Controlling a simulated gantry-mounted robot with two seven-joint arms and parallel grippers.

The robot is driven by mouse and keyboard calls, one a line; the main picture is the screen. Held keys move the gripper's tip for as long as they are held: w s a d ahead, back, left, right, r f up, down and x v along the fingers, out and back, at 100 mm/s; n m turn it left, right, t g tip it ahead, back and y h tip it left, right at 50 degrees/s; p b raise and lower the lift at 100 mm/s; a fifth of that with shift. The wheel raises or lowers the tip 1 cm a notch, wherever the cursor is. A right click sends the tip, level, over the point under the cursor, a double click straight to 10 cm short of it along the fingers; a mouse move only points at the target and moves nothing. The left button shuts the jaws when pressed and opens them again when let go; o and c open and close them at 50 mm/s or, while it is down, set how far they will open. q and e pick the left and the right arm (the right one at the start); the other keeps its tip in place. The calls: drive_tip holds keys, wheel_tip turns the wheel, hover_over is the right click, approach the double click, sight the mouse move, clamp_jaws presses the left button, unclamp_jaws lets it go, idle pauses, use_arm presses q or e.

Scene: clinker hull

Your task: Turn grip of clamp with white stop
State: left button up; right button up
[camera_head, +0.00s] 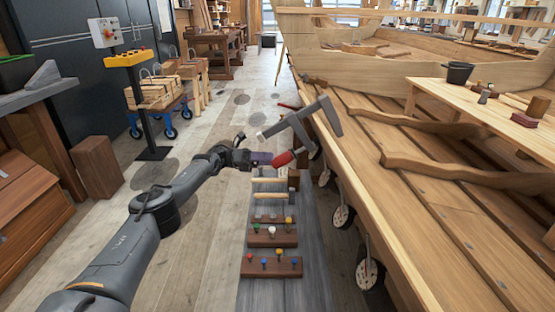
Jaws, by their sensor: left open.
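A grey metal clamp (318,119) sits at the edge of the wooden hull, with its bar slanting across the middle of the view. A small white piece (260,136), which looks like its stop, shows at the left end of the bar. A red grip (283,159) hangs below the bar. My left gripper (264,158) comes in from the left, open, with its purplish fingertips right beside the red grip. I cannot tell whether they touch it. My right gripper is not in view.
The planked hull (440,210) fills the right side. More clamp parts, with round white pads (342,216), hang along its edge. Below the gripper, a grey bench (275,293) holds wooden racks (272,267) with coloured knobs and mallets. A yellow-topped post (130,58) stands at the left.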

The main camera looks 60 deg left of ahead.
use_arm(q)
drive_tip(key=shift+b+v, duration=0.65)
drive_tip(key=shift+v, duration=0.9)
